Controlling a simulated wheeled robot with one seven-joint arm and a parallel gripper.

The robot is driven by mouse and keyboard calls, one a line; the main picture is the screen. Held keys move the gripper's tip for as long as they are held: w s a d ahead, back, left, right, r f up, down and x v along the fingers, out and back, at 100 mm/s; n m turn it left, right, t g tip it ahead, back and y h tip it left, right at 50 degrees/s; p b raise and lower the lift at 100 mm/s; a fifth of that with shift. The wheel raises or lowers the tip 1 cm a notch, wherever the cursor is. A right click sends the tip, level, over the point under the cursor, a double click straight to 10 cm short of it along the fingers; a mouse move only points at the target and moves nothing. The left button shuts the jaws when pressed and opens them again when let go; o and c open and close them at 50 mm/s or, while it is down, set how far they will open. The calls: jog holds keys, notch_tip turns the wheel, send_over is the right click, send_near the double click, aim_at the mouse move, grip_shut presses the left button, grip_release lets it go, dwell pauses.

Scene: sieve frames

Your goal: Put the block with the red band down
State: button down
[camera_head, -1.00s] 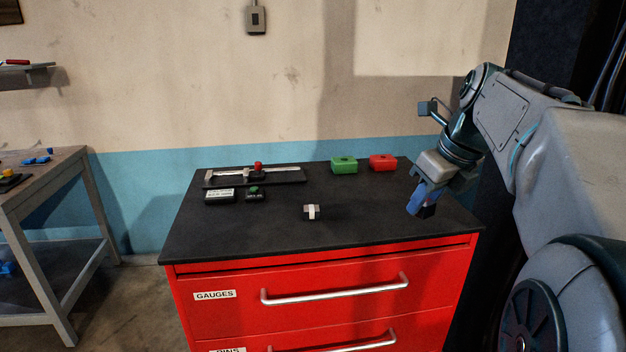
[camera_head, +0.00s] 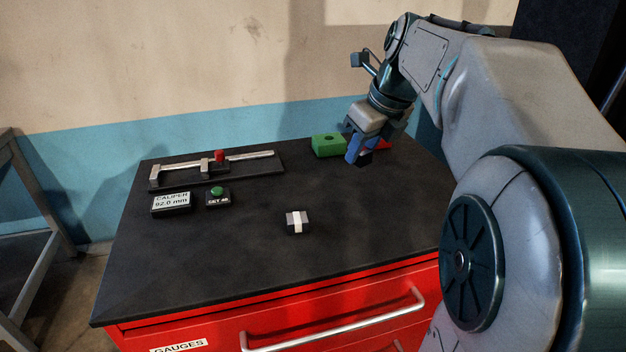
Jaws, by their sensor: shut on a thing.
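My gripper (camera_head: 359,154) is above the right back part of the black cabinet top (camera_head: 240,270), in front of the red box. Its blue fingers are shut on a small dark block (camera_head: 366,159), mostly hidden between them. I cannot make out a band on it. Whether its underside touches the top is not clear. Another dark block (camera_head: 297,222), with a white band, sits on the middle of the top, apart from my gripper.
A green box (camera_head: 328,146) and a partly hidden red box (camera_head: 383,146) stand at the back right. A caliper (camera_head: 212,165) on its dark base, a readout (camera_head: 171,203) and a green-button box (camera_head: 218,196) are at the left. The front of the top is clear.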

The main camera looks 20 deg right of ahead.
send_over(315, 193)
jog(key=s, duration=0.1)
jog(key=f, duration=0.4)
jog(key=shift+s+d+f, duration=0.15)
jog(key=shift+d+f, duration=0.1)
jog(key=shift+d, duration=0.1)
jog(key=shift+f, duration=2.05)
jog(key=shift+f, duration=0.2)
jog(key=c, duration=1.1)
grip_release()
